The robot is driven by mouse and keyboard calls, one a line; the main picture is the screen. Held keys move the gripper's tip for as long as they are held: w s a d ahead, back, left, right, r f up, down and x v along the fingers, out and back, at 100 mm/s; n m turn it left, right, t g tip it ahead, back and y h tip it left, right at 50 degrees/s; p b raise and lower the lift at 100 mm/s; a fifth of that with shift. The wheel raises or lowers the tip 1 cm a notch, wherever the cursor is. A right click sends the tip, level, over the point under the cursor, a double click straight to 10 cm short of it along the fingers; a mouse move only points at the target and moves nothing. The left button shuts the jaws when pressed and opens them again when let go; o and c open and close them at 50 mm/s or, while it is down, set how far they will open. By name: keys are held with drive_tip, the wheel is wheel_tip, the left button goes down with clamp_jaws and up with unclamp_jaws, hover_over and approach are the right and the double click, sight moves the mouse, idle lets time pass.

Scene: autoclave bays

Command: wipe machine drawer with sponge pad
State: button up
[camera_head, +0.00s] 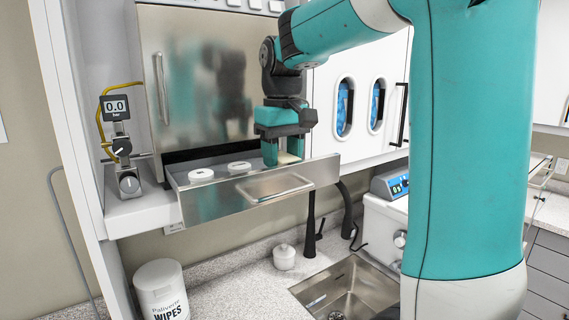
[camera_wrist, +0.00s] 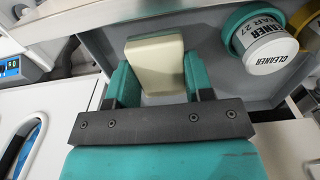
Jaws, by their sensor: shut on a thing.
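The machine drawer (camera_head: 245,188) is a shallow metal drawer pulled out from the steel-fronted machine, with a handle on its front. My gripper (camera_head: 282,153) is over the right end of the drawer, pointing down, its fingertips at or inside the rim. It is shut on the cream sponge pad (camera_wrist: 155,63), which sits between the two teal fingers in the wrist view. In the head view only a small part of the sponge pad (camera_head: 288,158) shows below the fingers. Whether the pad touches the drawer floor I cannot tell.
Two round white-lidded containers stand in the drawer: a left one (camera_head: 201,175) and a right one (camera_head: 239,167). In the wrist view one is labelled cleaner (camera_wrist: 268,45). A gauge (camera_head: 116,108) stands left of the drawer. A wipes tub (camera_head: 162,290) and a sink (camera_head: 345,290) are below.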

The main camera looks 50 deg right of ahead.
drive_tip(key=shift+r, duration=2.8)
